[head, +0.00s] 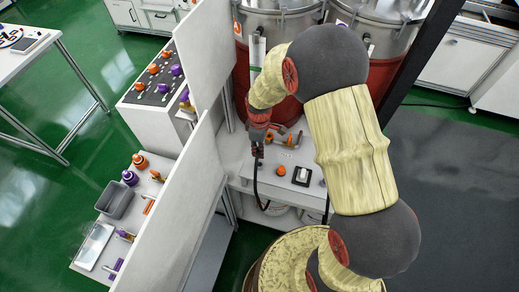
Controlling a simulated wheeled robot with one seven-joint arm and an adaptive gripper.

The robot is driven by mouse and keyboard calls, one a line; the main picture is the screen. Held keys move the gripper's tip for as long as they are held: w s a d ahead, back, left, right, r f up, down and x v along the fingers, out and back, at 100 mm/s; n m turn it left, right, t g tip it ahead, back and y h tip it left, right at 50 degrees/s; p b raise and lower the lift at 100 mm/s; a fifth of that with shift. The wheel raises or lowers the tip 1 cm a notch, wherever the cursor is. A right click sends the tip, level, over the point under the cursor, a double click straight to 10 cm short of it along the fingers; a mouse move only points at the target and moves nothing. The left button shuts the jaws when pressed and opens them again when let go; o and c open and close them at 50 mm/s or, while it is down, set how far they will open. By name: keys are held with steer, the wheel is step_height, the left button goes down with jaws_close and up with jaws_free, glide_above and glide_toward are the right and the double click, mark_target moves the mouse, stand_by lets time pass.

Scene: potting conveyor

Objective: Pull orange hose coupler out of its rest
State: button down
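My gripper (258,152) points down over the small grey-white bench (262,183), left of its middle. The top of a black hose (256,186) shows right under the fingertips and hangs down past the bench's front edge. The coupler at the hose's end is not clearly visible; the fingers and wrist hide that spot. Orange parts (297,139) lie on the bench just right of my gripper, but I cannot tell whether one is the coupler or its rest. The fingers are too small here to show whether they are open or shut.
A tall white panel (192,195) stands close on the left. Metal-lidded red drums (277,30) stand behind. A barrel (285,258) is in front.

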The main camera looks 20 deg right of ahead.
steer(key=shift+r+p, duration=1.85)
steer(key=shift+r, duration=1.1)
